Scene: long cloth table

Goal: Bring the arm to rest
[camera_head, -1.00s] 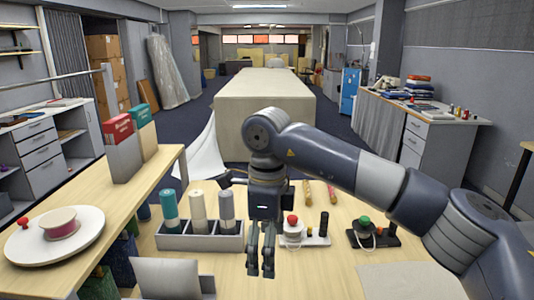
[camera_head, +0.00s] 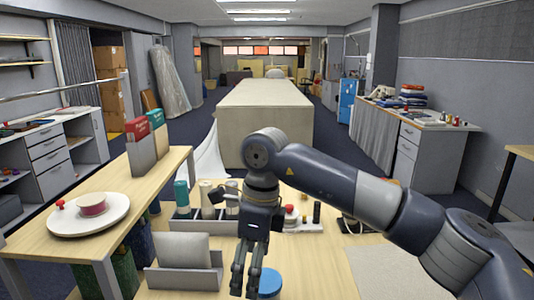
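My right arm comes in from the right, bent at an elbow above the wooden table (camera_head: 310,262). My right gripper (camera_head: 246,284) hangs with its fingers pointing down, spread a little apart with nothing visible between them. It is in front of the spool rack, between a grey holder (camera_head: 185,280) on the left and a blue round lid (camera_head: 270,281) just right of the fingers. Whether the fingers touch the lid or table is unclear. My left arm and gripper are not in view.
A grey rack (camera_head: 190,226) with several spools stands behind the gripper. A white board (camera_head: 300,227) with a red-topped item is right of it. A white round plate (camera_head: 115,216) lies on the left shelf. A pale mat (camera_head: 385,265) lies at right. A long cloth-covered table (camera_head: 262,95) stands beyond.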

